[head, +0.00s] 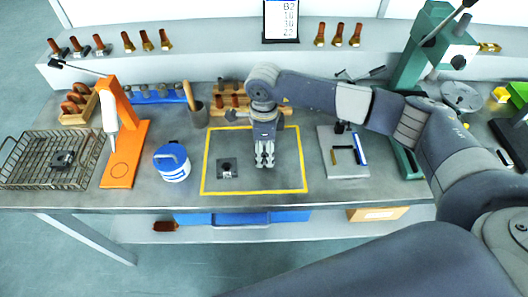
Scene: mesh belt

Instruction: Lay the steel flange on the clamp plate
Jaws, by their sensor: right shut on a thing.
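My right gripper (265,161) points down over the yellow-outlined area in the middle of the bench. It is shut on a small grey metal piece, which looks like the steel flange but is mostly hidden by the fingers. A dark square plate (221,175), which appears to be the clamp plate, lies to the left of the gripper inside the yellow outline. A small dark part stands at its centre. The gripper is apart from this plate. My left gripper is not in view.
A blue-and-white tub (172,163), an orange stand (122,170) and a wire basket (80,178) stand left. A grey board (345,171) with tools lies right, beside a green press (412,60). Inside the yellow outline (250,192) the surface is otherwise clear.

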